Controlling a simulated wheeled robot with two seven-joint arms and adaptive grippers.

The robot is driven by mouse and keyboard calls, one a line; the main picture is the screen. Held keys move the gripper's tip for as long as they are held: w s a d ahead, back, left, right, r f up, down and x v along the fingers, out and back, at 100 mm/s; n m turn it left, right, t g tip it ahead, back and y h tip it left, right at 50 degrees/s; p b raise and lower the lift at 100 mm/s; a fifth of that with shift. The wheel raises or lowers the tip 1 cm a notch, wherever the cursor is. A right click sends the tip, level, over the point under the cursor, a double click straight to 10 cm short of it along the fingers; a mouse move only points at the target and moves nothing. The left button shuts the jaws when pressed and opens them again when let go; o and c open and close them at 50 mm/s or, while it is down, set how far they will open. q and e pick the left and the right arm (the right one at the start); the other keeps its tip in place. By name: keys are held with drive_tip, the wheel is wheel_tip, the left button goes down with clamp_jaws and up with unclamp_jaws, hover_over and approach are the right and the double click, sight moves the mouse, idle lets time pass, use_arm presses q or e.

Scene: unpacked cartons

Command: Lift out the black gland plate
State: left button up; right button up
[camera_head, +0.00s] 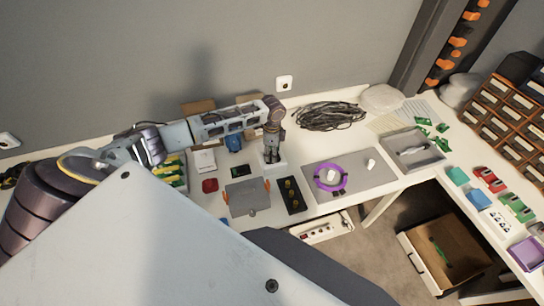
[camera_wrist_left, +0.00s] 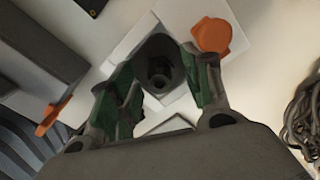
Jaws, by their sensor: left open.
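A black plate (camera_head: 291,194) with several yellow round parts lies on the white table, right of a grey panel. It looks like the gland plate. My left gripper (camera_head: 271,156) points down over a small white block (camera_head: 275,168), behind the black plate and apart from it. In the left wrist view the gripper (camera_wrist_left: 160,100) is open, with its green-padded fingers either side of a dark hollow round part (camera_wrist_left: 160,62) on the white block. I cannot tell if they touch it. A black corner (camera_wrist_left: 90,4) shows at that view's top edge. My right gripper is not in view.
The grey panel (camera_head: 246,197) with orange clips lies left of the black plate. A grey mat with a purple ring (camera_head: 330,179) is to the right. Coiled dark cable (camera_head: 330,116) lies behind. A grey tray (camera_head: 432,158) and an open carton (camera_head: 455,255) stand farther right.

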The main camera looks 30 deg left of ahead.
use_arm(q)
clamp_jaws()
idle(0.4)
drive_tip(key=shift+r, duration=0.15)
drive_tip(key=shift+r, duration=4.85)
